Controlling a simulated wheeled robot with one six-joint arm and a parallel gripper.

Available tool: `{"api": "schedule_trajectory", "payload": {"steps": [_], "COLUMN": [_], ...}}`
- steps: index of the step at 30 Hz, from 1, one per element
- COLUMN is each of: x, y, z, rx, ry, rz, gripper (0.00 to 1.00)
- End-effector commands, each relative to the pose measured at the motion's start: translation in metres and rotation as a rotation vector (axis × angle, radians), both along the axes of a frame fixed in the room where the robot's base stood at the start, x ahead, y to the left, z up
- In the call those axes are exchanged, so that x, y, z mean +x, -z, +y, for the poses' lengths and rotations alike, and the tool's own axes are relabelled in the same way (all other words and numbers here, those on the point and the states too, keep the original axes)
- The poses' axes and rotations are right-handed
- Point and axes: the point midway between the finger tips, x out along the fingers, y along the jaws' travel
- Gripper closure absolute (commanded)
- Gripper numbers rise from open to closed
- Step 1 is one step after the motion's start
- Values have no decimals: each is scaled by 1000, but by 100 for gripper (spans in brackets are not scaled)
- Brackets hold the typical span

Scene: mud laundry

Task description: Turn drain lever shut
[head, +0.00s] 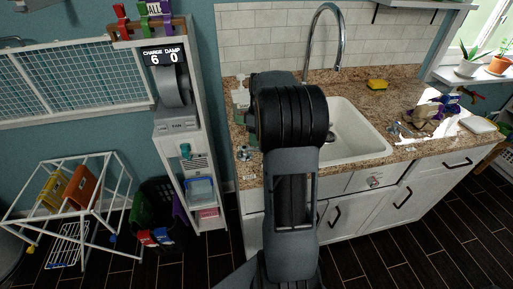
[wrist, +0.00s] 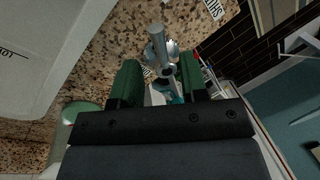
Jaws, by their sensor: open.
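The drain lever (wrist: 158,40) is a grey metal piece with a rounded bar. In the wrist view it stands over the speckled counter, just beyond and between my fingertips. A white label reading SHUT (wrist: 211,11) lies on the counter above and right of the lever. My gripper (wrist: 160,72) is open, with its two green fingers apart on either side of the lever's lower part; I cannot tell whether they touch it. In the head view a small metal fitting (head: 243,154) shows on the counter left of the sink; my arm hides my gripper there.
The white sink basin (head: 352,134) with a tall faucet (head: 340,35) lies right of my arm. A soap bottle (head: 240,92) stands behind the fitting. A yellow sponge (head: 377,85) and a muddy cloth pile (head: 428,115) lie farther right. A shelf tower (head: 206,130) stands left.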

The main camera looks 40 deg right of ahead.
Motion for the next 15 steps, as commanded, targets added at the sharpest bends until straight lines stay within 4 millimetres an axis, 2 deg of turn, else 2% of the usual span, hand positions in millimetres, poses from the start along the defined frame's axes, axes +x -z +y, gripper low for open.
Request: {"api": "schedule_trajectory", "payload": {"steps": [6,15], "x": [-3,-4], "y": [28,41], "z": [5,7], "rx": [1,0], "ry": [0,0], "rz": [1,0], "gripper": [60,60]}}
